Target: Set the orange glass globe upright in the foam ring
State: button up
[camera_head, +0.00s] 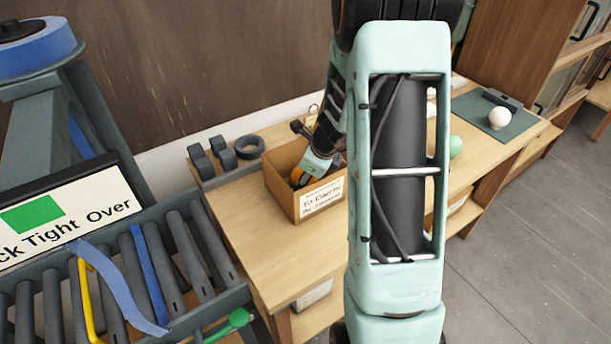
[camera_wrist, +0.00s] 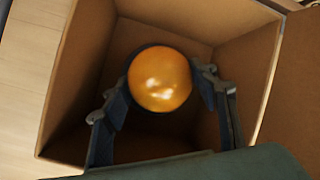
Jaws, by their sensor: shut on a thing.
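The orange glass globe (camera_wrist: 160,79) is inside an open cardboard box (camera_wrist: 80,75), between the two dark fingers of my gripper (camera_wrist: 164,92). My gripper is shut on it. In the head view a small part of the orange globe (camera_head: 296,174) shows at the left inside of the box (camera_head: 310,205), beside my gripper (camera_head: 302,178), which reaches down into the box. Whether the globe touches the box floor I cannot tell.
Several dark grey pieces (camera_head: 221,151) stand left of the ring at the wall. The box walls surround my gripper closely. A pale round ball (camera_head: 499,118) sits on a green mat (camera_head: 480,105) at the right. The wooden table (camera_head: 270,250) is clear in front of the box.

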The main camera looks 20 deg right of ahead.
jog(key=shift+f, duration=0.3)
jog(key=o, duration=0.9)
jog(key=shift+s, duration=0.1)
jog(key=shift+o, duration=1.3)
jog(key=shift+f, duration=0.1)
jog(key=shift+r+p, duration=0.5)
jog(key=shift+r, duration=0.25)
jog(key=a+p+v, duration=0.1)
jog(key=p+v, duration=0.2)
jog(key=v, duration=0.8)
jog(key=shift+d+r, duration=0.45)
jog(key=shift+d, duration=0.05)
jog(key=shift+s, duration=0.1)
